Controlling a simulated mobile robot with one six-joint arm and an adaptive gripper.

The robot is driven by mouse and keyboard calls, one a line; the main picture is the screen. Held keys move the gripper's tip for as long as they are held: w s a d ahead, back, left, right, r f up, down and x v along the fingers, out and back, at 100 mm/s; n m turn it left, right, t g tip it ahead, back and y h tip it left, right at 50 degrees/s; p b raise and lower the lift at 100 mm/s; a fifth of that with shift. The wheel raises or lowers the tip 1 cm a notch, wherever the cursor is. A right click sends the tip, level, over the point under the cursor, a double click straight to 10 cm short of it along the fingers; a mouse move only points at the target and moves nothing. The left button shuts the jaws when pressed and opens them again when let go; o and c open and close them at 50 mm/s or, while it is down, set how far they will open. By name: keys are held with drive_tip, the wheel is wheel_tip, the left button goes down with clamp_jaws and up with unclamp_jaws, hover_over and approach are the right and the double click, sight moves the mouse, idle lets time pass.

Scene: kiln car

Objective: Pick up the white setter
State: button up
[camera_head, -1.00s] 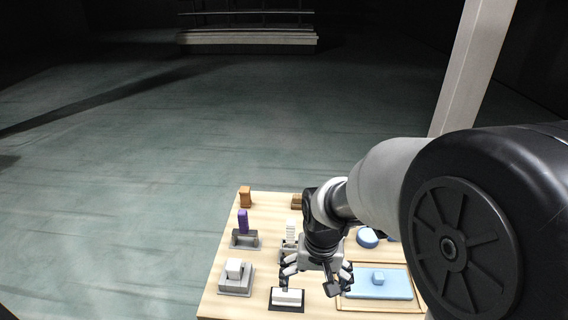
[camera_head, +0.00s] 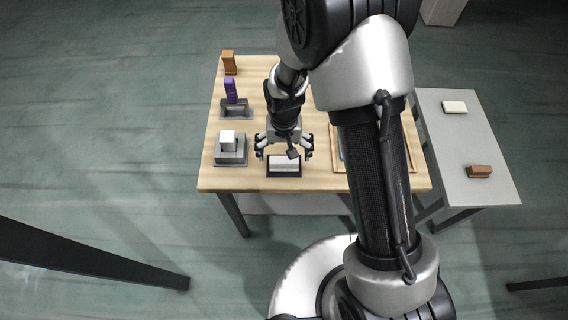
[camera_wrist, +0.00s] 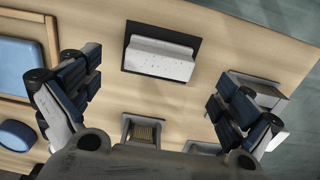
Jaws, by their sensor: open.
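A white speckled block (camera_wrist: 158,60), which looks like a setter, lies on a black plate (camera_wrist: 185,38) near the table's front edge. In the head view the white block (camera_head: 284,163) shows on the black plate (camera_head: 283,174), just below my gripper (camera_head: 285,150). In the wrist view my gripper (camera_wrist: 155,88) is open and empty, its fingers spread wide. The block is ahead of the fingers, between their lines, and not touched. Another white block (camera_head: 228,138) sits on a grey stand (camera_head: 230,157) to the left.
A blue round piece (camera_wrist: 16,135) and a wooden-framed tray (camera_wrist: 52,45) lie left in the wrist view. A grey side table (camera_head: 460,150) holds white and brown blocks.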

sight(284, 159)
drive_tip(key=f, duration=0.2)
drive_tip(key=f+b, duration=0.1)
drive_tip(key=f, duration=0.1)
drive_tip(key=f+b, duration=0.1)
drive_tip(key=shift+w+f, duration=0.25)
drive_tip(key=shift+f, duration=0.15)
drive_tip(key=shift+c, duration=0.5)
drive_tip(key=c, duration=1.1)
drive_tip(key=shift+r, duration=0.2)
